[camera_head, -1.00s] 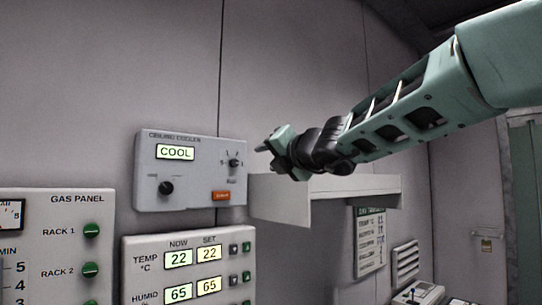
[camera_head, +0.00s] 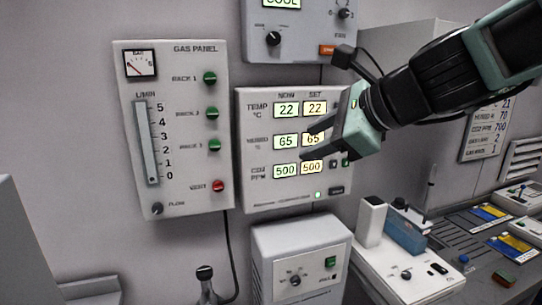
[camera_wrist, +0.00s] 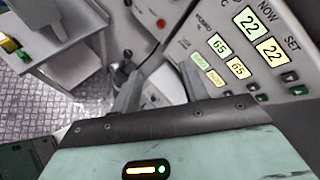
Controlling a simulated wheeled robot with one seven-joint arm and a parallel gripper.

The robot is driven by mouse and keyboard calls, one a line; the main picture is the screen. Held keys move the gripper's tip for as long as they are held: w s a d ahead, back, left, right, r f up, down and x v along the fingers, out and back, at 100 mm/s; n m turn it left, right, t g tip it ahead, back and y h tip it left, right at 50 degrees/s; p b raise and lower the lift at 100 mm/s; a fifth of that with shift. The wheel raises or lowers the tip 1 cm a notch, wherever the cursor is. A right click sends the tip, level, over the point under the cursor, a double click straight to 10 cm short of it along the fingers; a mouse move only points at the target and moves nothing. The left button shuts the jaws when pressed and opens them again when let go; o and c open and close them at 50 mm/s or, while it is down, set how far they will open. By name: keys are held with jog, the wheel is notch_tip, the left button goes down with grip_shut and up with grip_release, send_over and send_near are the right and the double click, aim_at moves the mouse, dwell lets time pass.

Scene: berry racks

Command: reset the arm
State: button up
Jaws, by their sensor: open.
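My gripper (camera_head: 312,142) is open and empty, in front of the right side of the climate panel (camera_head: 262,194) in the head view. Its two dark fingers point left and overlap the SET column in the picture; I cannot tell any contact. My green and black arm comes in from the upper right. In the wrist view the two fingers of my gripper (camera_wrist: 160,88) stand apart with nothing between them. The climate panel (camera_wrist: 225,22) is at the upper right there. It reads 22, 65 and 500.
The gas panel (camera_head: 185,60) hangs at left, the ceiling cooler box (camera_head: 300,50) above. A white box (camera_head: 270,240) and a dark-necked bottle (camera_head: 206,280) are below. A bench (camera_head: 460,280) with instruments fills the lower right. A grey cabinet (camera_head: 400,50) stands behind my arm.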

jog(key=s+a+f+n+g+h+b, duration=0.15)
jog(key=s+f+n+g, duration=0.25)
jog(key=s+f+n, duration=0.6)
jog(key=s+d+f+n+g+h+b, duration=0.1)
jog(key=s+d+f+n+g+h, duration=0.1)
jog(key=s+f+n, duration=0.4)
jog(key=s+d+f+n+g+h+b, duration=0.1)
jog(key=s+d+f+n+g+h, duration=0.1)
jog(key=s+d+f+n+h, duration=0.2)
jog(key=s+d+f+n, duration=0.1)
jog(key=s+f+n, duration=0.2)
jog(key=f+n, duration=0.2)
jog(key=shift+s+d+f+n, duration=0.25)
jog(key=shift+d+f+n, duration=0.1)
jog(key=shift+n, duration=0.55)
